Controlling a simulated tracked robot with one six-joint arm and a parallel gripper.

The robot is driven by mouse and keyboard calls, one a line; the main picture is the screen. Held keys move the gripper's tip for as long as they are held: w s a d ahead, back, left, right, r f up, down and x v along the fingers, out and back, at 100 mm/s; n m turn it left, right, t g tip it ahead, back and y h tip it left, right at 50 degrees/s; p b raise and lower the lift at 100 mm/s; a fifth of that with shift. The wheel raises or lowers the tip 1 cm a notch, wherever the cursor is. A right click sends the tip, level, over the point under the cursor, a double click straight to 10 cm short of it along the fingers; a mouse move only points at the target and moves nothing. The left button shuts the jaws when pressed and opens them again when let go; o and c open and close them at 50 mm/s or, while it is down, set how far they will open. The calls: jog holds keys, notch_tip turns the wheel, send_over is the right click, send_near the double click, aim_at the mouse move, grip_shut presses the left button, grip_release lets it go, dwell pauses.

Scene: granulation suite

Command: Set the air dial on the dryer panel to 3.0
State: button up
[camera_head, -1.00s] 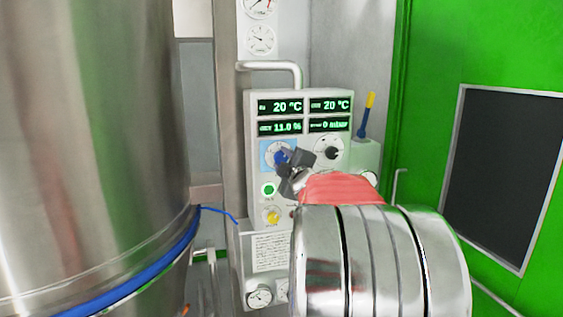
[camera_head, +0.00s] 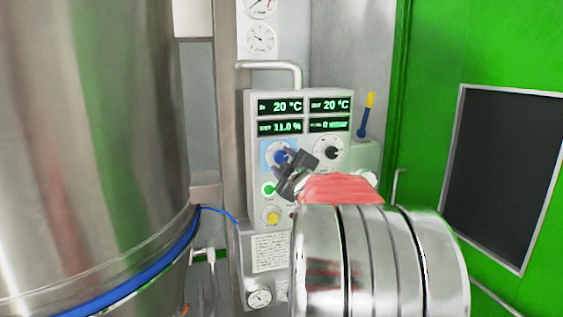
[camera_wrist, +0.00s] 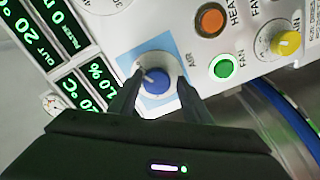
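The dryer panel (camera_head: 260,185) stands in the middle of the head view with lit green displays. The air dial is a blue knob (camera_wrist: 156,80) on a white scale with a light blue backing, labelled AIR. It also shows in the head view (camera_head: 277,154). A white mark on the knob points to the upper left in the wrist view. My gripper (camera_wrist: 158,90) has its two dark fingers apart, one on each side of the knob. Contact with the knob is not clear. In the head view my gripper (camera_head: 288,168) partly covers the dial.
Beside the air dial are a lit green FAN button (camera_wrist: 223,67), an orange HEAT button (camera_wrist: 210,20) and a yellow knob (camera_wrist: 286,43). A black knob (camera_head: 332,153) sits to its right in the head view. A large steel vessel (camera_head: 95,140) stands left, a green door (camera_head: 425,130) right.

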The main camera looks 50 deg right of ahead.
jog(key=shift+o, duration=0.9)
jog(key=shift+r, duration=0.15)
jog(key=shift+s, duration=0.1)
jog(key=shift+s+a+r, duration=0.1)
jog(key=shift+s+a, duration=0.2)
jog(key=shift+s, duration=0.2)
jog(key=v, duration=1.2)
jog(key=shift+s, duration=0.2)
jog(key=shift+a, duration=0.15)
